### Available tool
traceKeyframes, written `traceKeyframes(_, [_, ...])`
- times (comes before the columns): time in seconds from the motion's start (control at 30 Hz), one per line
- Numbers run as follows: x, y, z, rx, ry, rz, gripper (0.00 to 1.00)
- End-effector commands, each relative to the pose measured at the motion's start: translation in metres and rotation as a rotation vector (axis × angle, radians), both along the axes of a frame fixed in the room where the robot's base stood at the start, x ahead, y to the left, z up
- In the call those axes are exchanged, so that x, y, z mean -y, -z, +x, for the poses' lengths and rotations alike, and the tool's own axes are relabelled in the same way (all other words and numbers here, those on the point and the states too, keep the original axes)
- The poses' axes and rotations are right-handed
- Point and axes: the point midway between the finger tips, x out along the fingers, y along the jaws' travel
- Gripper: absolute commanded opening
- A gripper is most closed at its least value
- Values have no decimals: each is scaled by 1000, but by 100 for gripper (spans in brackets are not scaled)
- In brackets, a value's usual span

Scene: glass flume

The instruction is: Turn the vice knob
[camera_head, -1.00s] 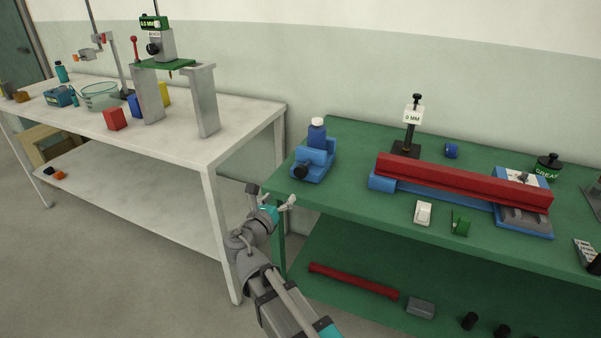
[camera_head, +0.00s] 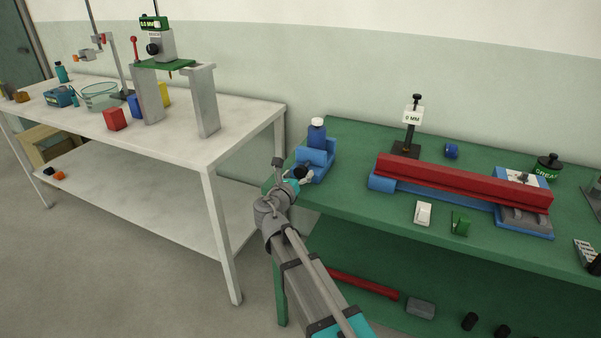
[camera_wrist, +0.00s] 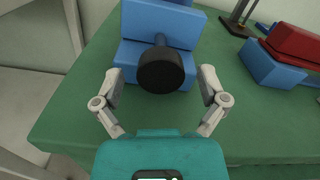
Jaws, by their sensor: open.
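The blue vice (camera_head: 316,156) stands at the left end of the green bench, with a blue bottle with a white cap (camera_head: 317,131) at it. Its black round knob (camera_wrist: 161,71) faces me on a short shaft in the wrist view. In the head view the knob (camera_head: 300,172) is partly covered by my gripper (camera_head: 304,177). In the wrist view my gripper (camera_wrist: 160,90) is open, one finger on each side of the knob. Gaps show between both fingers and the knob. I cannot tell how far the fingertips reach along it.
The green bench (camera_head: 345,195) has free room in front of the vice. A red bar (camera_head: 460,182) on a blue base and a black stand (camera_head: 411,130) lie to the right. A white table (camera_head: 180,140) stands to the left, across a gap.

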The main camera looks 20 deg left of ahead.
Motion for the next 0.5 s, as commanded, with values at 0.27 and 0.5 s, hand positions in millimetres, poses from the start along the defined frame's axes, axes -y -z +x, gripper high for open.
traceKeyframes(0.27, [1, 0, 13, 0, 0, 0, 92])
traceKeyframes(0.5, [1, 0, 12, 0, 0, 0, 92])
